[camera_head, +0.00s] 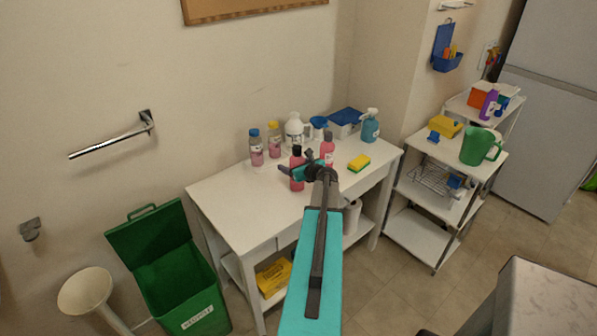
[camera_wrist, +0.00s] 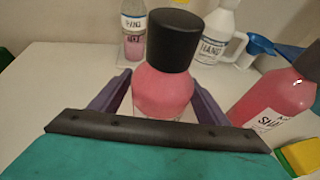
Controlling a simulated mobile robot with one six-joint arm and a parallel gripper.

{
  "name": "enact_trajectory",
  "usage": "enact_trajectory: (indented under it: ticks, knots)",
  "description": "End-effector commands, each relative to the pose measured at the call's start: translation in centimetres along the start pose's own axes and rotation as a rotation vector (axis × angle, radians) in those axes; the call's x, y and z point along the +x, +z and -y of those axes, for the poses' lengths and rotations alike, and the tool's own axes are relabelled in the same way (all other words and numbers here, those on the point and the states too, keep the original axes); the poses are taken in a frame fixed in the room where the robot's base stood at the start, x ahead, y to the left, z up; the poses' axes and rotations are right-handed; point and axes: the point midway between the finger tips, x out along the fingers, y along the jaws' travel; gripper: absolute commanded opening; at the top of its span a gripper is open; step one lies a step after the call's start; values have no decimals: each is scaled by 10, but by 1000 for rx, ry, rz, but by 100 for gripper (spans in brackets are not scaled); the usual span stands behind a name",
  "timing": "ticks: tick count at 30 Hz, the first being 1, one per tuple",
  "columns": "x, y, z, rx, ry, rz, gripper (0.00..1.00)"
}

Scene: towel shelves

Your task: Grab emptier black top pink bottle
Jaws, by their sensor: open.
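A pink bottle with a black top (camera_head: 297,170) stands upright on the white table. In the wrist view this bottle (camera_wrist: 163,92) is between the two purple fingers of my gripper (camera_wrist: 158,86). The fingers are open, one on each side, with a visible gap to the bottle. In the head view my gripper (camera_head: 303,171) is at the bottle, partly covering it. A second pink bottle with a dark top (camera_head: 327,150) stands just to the right. It also shows, labelled, in the wrist view (camera_wrist: 272,105). I cannot tell the fill levels apart.
Behind stand a blue-capped bottle (camera_head: 256,152), a yellow-capped bottle (camera_head: 274,147) and a white bottle (camera_head: 294,134). A yellow-green sponge (camera_head: 359,163) and a blue spray bottle (camera_head: 370,130) are at the right. The table's (camera_head: 230,205) left part is clear.

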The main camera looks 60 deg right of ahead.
Motion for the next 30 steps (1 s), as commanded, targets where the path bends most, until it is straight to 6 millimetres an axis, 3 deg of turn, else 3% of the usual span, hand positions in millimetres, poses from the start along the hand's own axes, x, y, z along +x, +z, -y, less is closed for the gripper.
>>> enact_trajectory:
  ticks: [5,13,30]
  knots:
    - [0,0,0,0,0,0,69]
    - [0,0,0,0,1,0,24]
    - [-4,10,-1,-1,1,2,24]
